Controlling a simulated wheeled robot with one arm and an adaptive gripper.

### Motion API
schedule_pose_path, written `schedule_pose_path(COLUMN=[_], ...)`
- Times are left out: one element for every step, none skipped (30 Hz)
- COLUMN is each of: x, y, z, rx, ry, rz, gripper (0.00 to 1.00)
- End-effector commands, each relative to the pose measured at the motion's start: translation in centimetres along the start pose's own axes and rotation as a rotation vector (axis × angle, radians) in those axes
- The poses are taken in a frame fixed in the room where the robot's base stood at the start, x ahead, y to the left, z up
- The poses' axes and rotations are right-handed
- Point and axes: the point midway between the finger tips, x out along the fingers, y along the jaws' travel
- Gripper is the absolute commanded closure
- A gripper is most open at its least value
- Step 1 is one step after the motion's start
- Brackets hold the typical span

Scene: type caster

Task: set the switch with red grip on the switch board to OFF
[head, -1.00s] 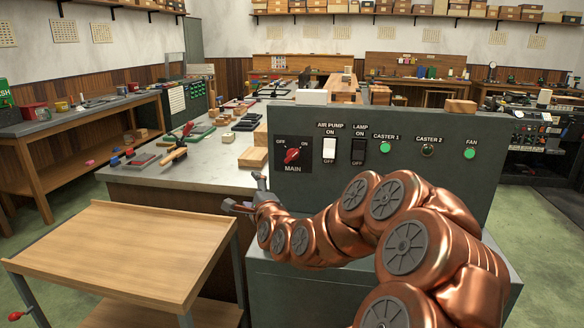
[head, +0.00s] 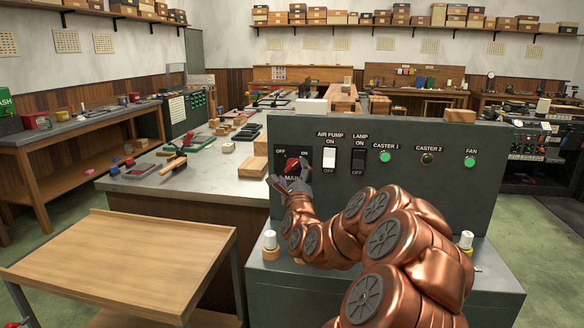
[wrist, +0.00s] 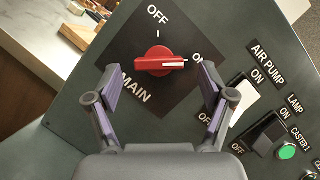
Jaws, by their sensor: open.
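The MAIN switch with a red grip (wrist: 150,58) sits on a dark square plate (wrist: 135,85) on the switch board (head: 400,190). In the wrist view its white pointer line points right, to the ON mark; OFF is at the top of the plate. My gripper (wrist: 157,75) is open, with one finger on each side of the red grip and a visible gap to both. In the head view the red grip (head: 292,164) shows just above my gripper (head: 288,183), which covers the lower part of the plate and its label.
Right of MAIN are the AIR PUMP rocker (head: 329,158) and LAMP rocker (head: 358,158). The CASTER 1 (head: 385,158) and FAN (head: 470,159) lamps are lit green; CASTER 2 (head: 427,159) is dark. A wooden cart (head: 120,265) stands at left.

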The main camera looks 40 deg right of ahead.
Motion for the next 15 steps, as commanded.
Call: schedule_pose_path(x=[0.6, 0.8, 1.1, 1.3, 1.5, 1.7, 1.8, 1.9, 2.1, 2.1, 2.2, 2.2, 2.2, 2.2, 2.2], y=[-0.1, 0.0, 0.1, 0.1, 0.1, 0.2, 0.2, 0.2, 0.2, 0.2, 0.2, 0.2, 0.1, 0.1, 0.1], z=[0.1, 0.1, 0.0, 0.0, -0.1, -0.1, -0.1, -0.1, -0.1, -0.1, -0.1, -0.1, -0.1, -0.1, -0.1], rx=[-0.003, -0.003, -0.003, -0.002, -0.002, -0.001, -0.001, -0.001, -0.001, -0.001, -0.001, -0.001, -0.001, 0.000, 0.000], ry=[-0.001, -0.001, 0.000, 0.001, 0.001, 0.001, 0.002, 0.002, 0.002, 0.002, 0.001, 0.001, 0.001, 0.001, 0.001], rz=[0.000, 0.000, 0.001, 0.002, 0.003, 0.003, 0.003, 0.004, 0.004, 0.003, 0.003, 0.003, 0.003, 0.003, 0.003], gripper=[0.19, 0.19, 0.19, 0.19, 0.19, 0.19, 0.19, 0.19, 0.19, 0.19, 0.19, 0.19, 0.19, 0.19, 0.19])
